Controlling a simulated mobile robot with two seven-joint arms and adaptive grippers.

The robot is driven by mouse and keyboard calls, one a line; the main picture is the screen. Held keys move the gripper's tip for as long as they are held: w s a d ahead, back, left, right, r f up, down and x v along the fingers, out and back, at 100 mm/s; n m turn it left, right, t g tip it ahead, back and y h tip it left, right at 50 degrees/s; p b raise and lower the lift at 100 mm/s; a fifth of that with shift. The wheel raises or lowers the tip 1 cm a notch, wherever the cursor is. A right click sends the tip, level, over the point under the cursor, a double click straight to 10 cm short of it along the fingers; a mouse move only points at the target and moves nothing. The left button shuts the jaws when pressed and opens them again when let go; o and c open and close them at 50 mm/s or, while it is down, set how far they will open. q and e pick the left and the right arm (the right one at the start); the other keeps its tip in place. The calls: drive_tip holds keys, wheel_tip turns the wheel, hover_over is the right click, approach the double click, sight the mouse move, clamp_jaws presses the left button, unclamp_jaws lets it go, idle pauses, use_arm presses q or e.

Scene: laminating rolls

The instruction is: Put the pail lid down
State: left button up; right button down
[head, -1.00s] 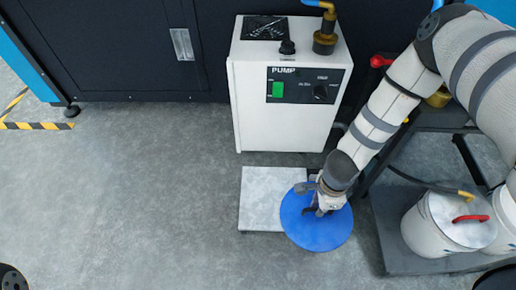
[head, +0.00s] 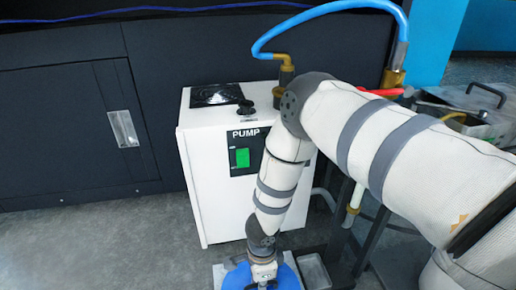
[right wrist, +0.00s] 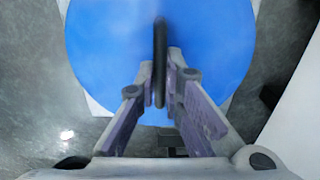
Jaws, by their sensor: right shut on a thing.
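The pail lid is a blue disc (right wrist: 110,45) with a dark upright handle (right wrist: 160,50); in the head view the lid (head: 288,275) is cut off by the bottom edge. My right gripper (right wrist: 160,75) is shut on the handle, with the lid just beyond the fingers. In the head view my right gripper (head: 263,280) is low in front of the pump, over the lid. A pale slab (head: 219,272) shows at the lid's left side. I cannot tell whether the lid touches it. My left gripper is not in view.
The white pump box (head: 215,180) stands right behind the lid. A grey tray (head: 314,270) and a dark stand (head: 372,235) are to its right. A dark cabinet (head: 70,130) is at the back left. The floor (head: 110,250) at left is clear.

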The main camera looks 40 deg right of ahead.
drive_tip(key=shift+f, duration=0.85)
drive_tip(key=shift+s+f, duration=0.1)
drive_tip(key=shift+f, duration=0.1)
drive_tip(key=c, duration=1.7)
unclamp_jaws()
